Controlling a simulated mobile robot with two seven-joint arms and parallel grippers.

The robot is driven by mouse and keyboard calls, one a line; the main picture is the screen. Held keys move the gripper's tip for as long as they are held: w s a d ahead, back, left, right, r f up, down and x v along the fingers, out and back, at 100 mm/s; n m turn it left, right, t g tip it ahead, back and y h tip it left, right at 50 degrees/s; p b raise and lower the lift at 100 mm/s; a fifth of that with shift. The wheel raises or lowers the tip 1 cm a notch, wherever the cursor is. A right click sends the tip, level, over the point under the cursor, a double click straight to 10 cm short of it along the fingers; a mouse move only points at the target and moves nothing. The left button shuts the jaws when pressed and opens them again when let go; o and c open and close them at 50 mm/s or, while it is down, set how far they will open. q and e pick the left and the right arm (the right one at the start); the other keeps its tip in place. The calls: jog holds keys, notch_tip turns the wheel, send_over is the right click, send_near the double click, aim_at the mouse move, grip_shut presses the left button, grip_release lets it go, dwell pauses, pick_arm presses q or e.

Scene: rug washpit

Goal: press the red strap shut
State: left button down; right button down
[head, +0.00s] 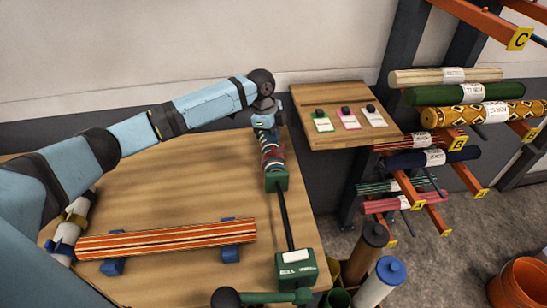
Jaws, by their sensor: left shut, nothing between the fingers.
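A bundle of coloured straps (271,155), with red, green and pale bands, sits at the far right of the wooden table, above a green block. I cannot tell for sure which band is the red strap or whether it is shut. My left arm reaches across the table from the left. My left gripper (266,122) points down at the far end of this bundle and is shut with nothing in it. Whether it touches a strap is too small to tell.
A striped orange roll (165,240) lies on blue cradles. A green box (296,268) with a dark rod stands at the near right of the table (185,185). A side shelf (330,100) holds three tags. A rack of rolled rugs (465,95) is at right. The table's middle is clear.

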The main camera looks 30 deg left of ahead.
pick_arm(q)
jog(key=shift+a+x, duration=0.25)
jog(key=shift+x, duration=0.85)
dwell(0.8)
jog(key=p+v, duration=0.2)
jog(key=d+p+v, duration=0.1)
jog(key=p+v, duration=0.2)
jog(key=shift+d+r+p, duration=0.1)
jog(key=shift+r+p, duration=0.2)
jog(key=shift+r, duration=0.05)
jog(key=shift+d+p+v, duration=0.25)
jog(key=shift+p+v, duration=0.9)
